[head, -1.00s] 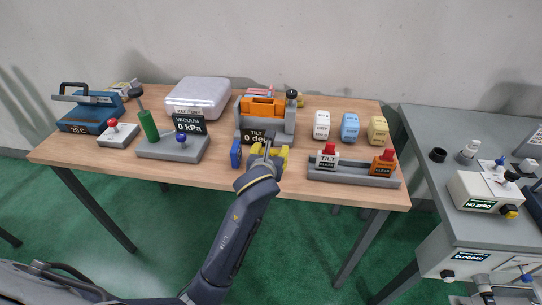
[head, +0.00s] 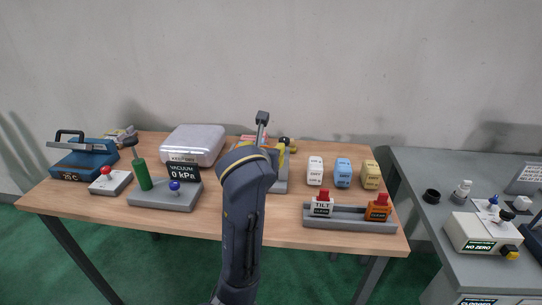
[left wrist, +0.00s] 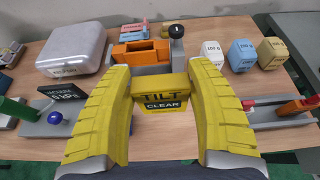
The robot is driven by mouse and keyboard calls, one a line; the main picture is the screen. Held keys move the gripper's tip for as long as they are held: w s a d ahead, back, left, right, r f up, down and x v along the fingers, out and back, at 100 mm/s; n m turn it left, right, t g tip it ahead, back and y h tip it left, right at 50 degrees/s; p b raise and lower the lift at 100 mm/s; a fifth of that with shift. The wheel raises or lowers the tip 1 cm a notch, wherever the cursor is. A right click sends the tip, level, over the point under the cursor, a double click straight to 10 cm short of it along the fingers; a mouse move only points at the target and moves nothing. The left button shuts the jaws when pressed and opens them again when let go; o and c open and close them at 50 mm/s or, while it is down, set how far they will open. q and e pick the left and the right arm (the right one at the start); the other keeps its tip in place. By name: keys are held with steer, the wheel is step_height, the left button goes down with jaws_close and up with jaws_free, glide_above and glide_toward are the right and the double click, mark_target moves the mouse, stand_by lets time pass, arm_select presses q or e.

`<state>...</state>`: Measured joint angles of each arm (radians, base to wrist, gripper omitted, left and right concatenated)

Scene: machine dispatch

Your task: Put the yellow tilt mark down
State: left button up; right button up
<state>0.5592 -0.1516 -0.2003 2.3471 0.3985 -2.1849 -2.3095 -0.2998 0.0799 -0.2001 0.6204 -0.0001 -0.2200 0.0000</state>
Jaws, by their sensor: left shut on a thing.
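The yellow tilt mark (left wrist: 160,92), a block with a dark "TILT CLEAR" face, is between the yellow fingers of my left gripper (left wrist: 160,84) in the left wrist view. The gripper is shut on it, one finger at each side. Behind the mark is the tilt stand (left wrist: 143,53) with its orange block and black knob. In the head view my left arm covers the mark and most of the stand (head: 282,183). Whether the mark touches anything below cannot be told. My right gripper is not in view.
A grey rack (head: 348,220) at the front right holds a white "TILT" block (head: 322,206) and an orange block (head: 379,211). The vacuum station (head: 165,195) is left. Bare wood (head: 225,222) shows at the front.

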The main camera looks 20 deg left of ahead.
arm_select(q)
steer(key=r, duration=0.1)
steer(key=d+r, duration=0.1)
steer(key=shift+w+d+r, duration=0.2)
steer(key=shift+d+r, duration=0.1)
steer(key=shift+r, duration=0.05)
steer(key=shift+d, duration=0.15)
steer(key=s+a+f+m+h, duration=0.1)
steer(key=s+a+f, duration=0.15)
steer(key=f, duration=0.55)
steer(key=s+a+f+m+h, duration=0.15)
steer(key=s+f, duration=0.25)
steer(key=f, duration=0.4)
steer(key=w+d+r, duration=0.1)
steer(key=w+r, duration=0.1)
steer(key=r, duration=0.3)
steer(key=w+d+r+n+y, duration=0.1)
steer(key=w+r, duration=0.1)
steer(key=r, duration=0.3)
steer(key=w+d+r+n+y, duration=0.1)
steer(key=w+d+r, duration=0.1)
steer(key=r, duration=0.3)
steer(key=shift+w+d+r, duration=0.1)
steer(key=shift+r, duration=0.25)
steer(key=shift+w+r, duration=0.1)
steer(key=shift+r, duration=0.1)
steer(key=shift+a+f+n+y, duration=0.25)
steer(key=shift+a+f, duration=0.75)
steer(key=shift+a, duration=0.1)
